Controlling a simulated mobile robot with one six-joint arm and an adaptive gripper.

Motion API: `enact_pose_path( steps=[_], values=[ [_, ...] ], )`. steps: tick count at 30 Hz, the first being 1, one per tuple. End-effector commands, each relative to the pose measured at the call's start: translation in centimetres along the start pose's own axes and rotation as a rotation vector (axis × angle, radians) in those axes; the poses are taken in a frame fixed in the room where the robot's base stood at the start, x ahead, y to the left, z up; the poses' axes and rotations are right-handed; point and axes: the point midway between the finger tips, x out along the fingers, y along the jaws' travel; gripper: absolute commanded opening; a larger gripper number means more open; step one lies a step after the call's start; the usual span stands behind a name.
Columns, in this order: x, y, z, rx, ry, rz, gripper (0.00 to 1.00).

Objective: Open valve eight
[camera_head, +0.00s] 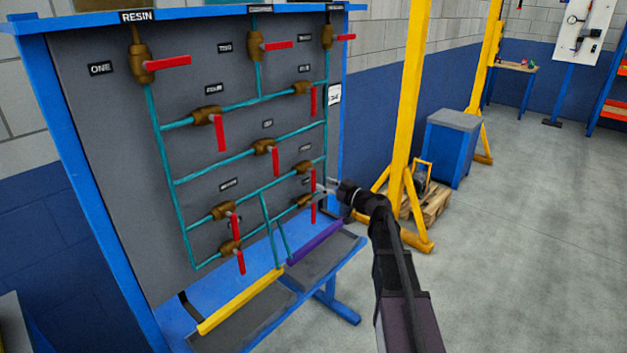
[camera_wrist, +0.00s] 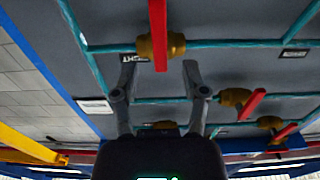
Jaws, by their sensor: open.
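The valve whose small label appears to read eight is on the right side of the grey panel, with a brass body (camera_head: 303,167) and a red lever (camera_head: 313,181) hanging down. In the wrist view, which looks upside down, a brass valve body (camera_wrist: 176,45) and its red lever (camera_wrist: 158,25) lie ahead, beside a dark label (camera_wrist: 133,58). My gripper (camera_head: 325,188) is close to the panel's right side, near this lever. Its fingers (camera_wrist: 160,68) are open, one on each side of the lever in the picture. I cannot tell whether they touch it.
Other red-levered valves sit close by, including one just below (camera_head: 306,200) and one to the left (camera_head: 264,147). Teal pipes (camera_head: 250,139) run between them. A blue ledge with a purple strip (camera_head: 315,242) lies below. A yellow post (camera_head: 408,100) stands to the right.

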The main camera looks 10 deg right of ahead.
Motion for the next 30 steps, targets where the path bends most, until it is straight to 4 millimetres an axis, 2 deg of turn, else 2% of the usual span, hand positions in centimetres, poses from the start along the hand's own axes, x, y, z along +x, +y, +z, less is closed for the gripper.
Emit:
enact_pose_path(
  steps=[3,10,15,25,26,30],
  values=[
    [2.1,0.1,0.0,0.0,0.0,-0.002,0.57],
    [4.5,0.1,0.0,0.0,0.0,-0.001,0.57],
    [5.3,0.1,0.0,0.0,0.0,0.0,0.57],
    [5.4,0.0,0.0,0.0,0.0,0.001,0.57],
    [5.4,0.0,0.0,0.0,0.0,0.001,0.51],
    [5.4,0.0,0.0,0.0,0.0,0.0,0.1]
  ],
)
